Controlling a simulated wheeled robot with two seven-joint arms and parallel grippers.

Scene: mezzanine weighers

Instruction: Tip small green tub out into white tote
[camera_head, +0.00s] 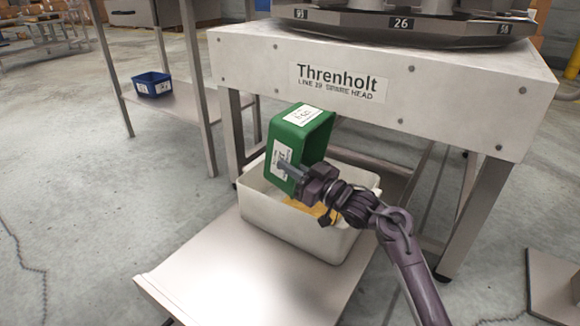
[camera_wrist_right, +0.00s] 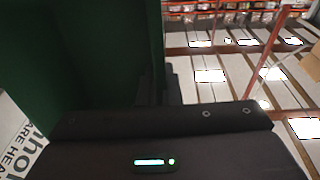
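The small green tub (camera_head: 316,140) is tipped on its side above the white tote (camera_head: 290,222), with its open mouth turned to the right and down. White labels show on its bottom and side. My right gripper (camera_head: 292,171) is shut on the tub at its near wall. In the right wrist view the dark green tub wall (camera_wrist_right: 80,50) fills the upper left, close against the gripper (camera_wrist_right: 150,95). Some yellow-orange contents (camera_head: 318,212) show in the tote, partly hidden by my right gripper and arm. My left gripper is not in view.
The tote stands on a pale metal shelf (camera_head: 235,275) in front of the Threnholt weigher frame (camera_head: 440,95). A blue bin (camera_head: 152,84) sits on a lower shelf at the left. Open floor lies at the left, and a flat plate (camera_head: 552,285) at the lower right.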

